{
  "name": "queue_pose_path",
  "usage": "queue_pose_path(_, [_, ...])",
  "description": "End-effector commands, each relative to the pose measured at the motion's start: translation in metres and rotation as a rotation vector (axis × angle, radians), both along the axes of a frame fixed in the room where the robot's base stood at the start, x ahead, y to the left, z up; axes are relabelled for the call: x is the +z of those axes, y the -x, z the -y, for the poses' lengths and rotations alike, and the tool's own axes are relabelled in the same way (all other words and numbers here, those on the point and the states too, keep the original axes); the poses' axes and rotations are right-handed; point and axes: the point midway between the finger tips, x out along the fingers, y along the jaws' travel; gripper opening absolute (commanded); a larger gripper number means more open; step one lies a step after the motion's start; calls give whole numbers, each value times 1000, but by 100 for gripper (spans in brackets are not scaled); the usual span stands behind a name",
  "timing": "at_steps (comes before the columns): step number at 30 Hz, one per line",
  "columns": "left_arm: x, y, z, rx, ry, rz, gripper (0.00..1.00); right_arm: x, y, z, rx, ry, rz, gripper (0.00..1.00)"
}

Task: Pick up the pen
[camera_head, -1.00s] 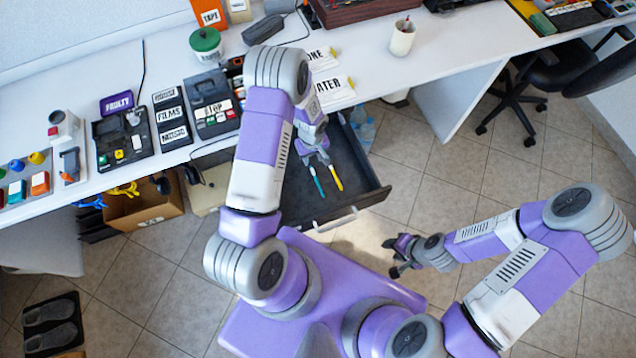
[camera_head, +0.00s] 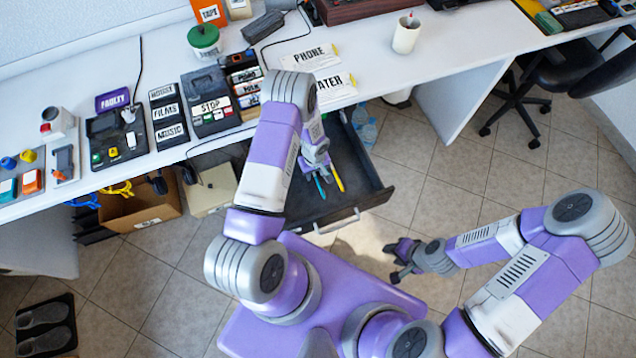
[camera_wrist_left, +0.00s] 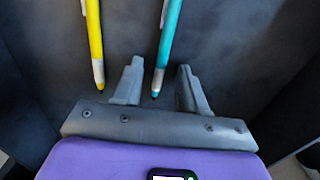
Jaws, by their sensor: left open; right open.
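Two pens lie in the open dark drawer (camera_head: 362,193) below the desk. The other is a teal pen (camera_head: 320,188), also in the left wrist view (camera_wrist_left: 168,40). My left gripper (camera_wrist_left: 158,80) is open above the drawer. The tip of the teal pen shows between its two fingers, nearer the left one. The yellow pen is outside the left finger. In the head view the arm hides part of the drawer. My right gripper (camera_head: 392,262) is open and empty over the floor.
A cardboard box (camera_head: 140,208) stands under the desk. A black chair (camera_head: 560,70) is at the right. The floor around my right gripper is clear.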

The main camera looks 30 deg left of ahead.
Motion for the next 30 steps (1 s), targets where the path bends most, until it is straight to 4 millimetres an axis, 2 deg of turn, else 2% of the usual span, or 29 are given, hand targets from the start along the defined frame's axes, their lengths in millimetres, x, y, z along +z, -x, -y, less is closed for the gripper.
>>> queue_pose_path(3, [1,0,0,0,0,1,41,1,0,0,0,0,0,43])
queue_pose_path(4, [1,0,0,0,0,1,38,1,0,0,0,0,0,43])
queue_pose_path(9, [2,0,0,0,0,1,12,1,0,0,0,0,0,43])
queue_pose_path(12, [2,0,0,1,1,1,0,1,0,0,0,0,0,43])
queue_pose_path(23, [5,-1,0,1,0,1,0,2,0,0,0,0,0,43])
queue_pose_path(26, [17,-1,0,1,0,3,0,7,0,0,0,0,0,43])
queue_pose_path(30, [47,-2,0,1,0,5,0,16,0,0,0,0,0,43])
